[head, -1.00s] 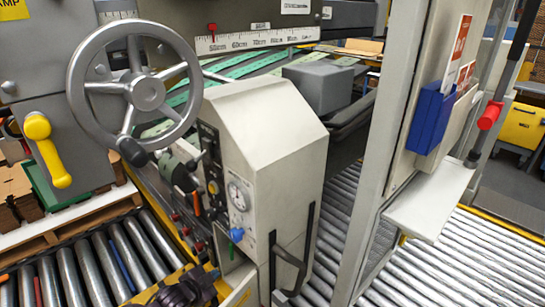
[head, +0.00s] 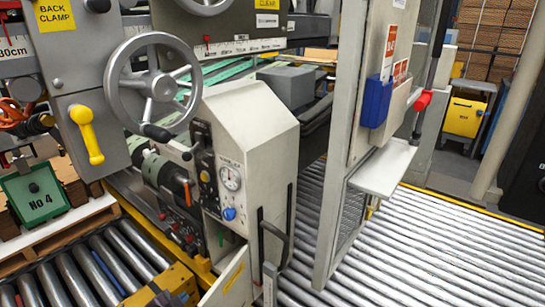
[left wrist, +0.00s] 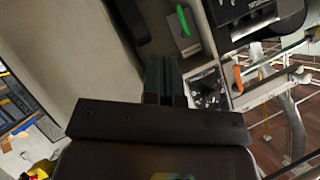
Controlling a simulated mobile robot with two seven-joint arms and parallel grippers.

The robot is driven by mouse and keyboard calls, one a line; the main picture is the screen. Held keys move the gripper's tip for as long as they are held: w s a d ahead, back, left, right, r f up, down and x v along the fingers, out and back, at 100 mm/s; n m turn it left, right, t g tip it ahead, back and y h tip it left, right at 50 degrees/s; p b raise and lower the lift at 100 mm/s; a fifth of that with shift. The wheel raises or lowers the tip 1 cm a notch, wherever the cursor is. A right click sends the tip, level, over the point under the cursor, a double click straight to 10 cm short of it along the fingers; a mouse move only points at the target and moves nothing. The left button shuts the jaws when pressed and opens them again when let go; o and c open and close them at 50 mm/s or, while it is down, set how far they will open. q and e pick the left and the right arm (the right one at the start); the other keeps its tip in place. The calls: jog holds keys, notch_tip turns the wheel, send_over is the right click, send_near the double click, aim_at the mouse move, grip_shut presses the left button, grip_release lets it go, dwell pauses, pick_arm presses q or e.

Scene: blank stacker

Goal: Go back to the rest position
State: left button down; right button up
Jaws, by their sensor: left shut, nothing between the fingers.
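My left gripper shows in the left wrist view (left wrist: 163,75), its two dark fingers together with nothing between them. Pale machine panels lie beyond it; I cannot tell how far off they are. My right gripper is in neither view.
A grey machine housing (head: 255,150) with a handwheel (head: 155,84) and a yellow-handled lever (head: 87,135) stands close ahead. A post with a blue holder (head: 376,102) and a small shelf (head: 384,168) is at right. Roller conveyors (head: 420,250) run beside them.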

pick_arm(q)
jog(key=s+d+n+p, duration=0.25)
jog(key=s+n, duration=0.25)
jog(key=s, duration=1.1)
jog(key=s+a+r+n+y, duration=0.1)
jog(key=s+a+r+n, duration=0.1)
jog(key=s, duration=0.5)
jog(key=s+a+r+n+g+y, duration=0.1)
jog(key=s+a+r+n+y, duration=0.1)
jog(key=s, duration=0.5)
jog(key=shift+s+r+n+y, duration=0.15)
jog(key=shift+r+n+y, duration=0.25)
jog(key=shift+r, duration=0.5)
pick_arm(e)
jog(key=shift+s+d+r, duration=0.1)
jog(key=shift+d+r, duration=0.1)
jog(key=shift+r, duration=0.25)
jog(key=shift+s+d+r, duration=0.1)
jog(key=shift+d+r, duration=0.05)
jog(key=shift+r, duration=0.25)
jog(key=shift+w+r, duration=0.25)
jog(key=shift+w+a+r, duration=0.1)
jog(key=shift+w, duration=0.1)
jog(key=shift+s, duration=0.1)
